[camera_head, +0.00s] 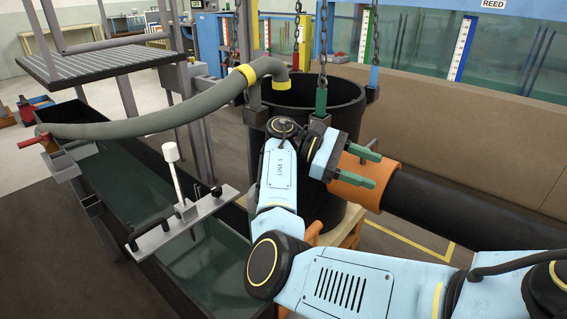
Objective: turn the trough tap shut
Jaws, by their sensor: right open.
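A red handle (33,141), which looks like the trough tap, sits at the left end of the grey hose above the long dark trough (83,190). I cannot tell whether it is turned open or shut. My right gripper (367,168) is open, with green fingers pointing right. It is in front of the black tub, close to an orange collar (350,192) on a thick black pipe, far to the right of the red handle. I cannot tell whether it touches the collar. A thin grey rod (371,143) shows just by its upper finger. My left gripper is not in view.
A grey hose (160,120) runs from the black tub (318,96), which hangs on chains, to the trough. A plate with a white-headed lever (173,165) spans the water-filled trough. A grated platform (95,61) overhangs its far end. The black pipe (460,212) extends right.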

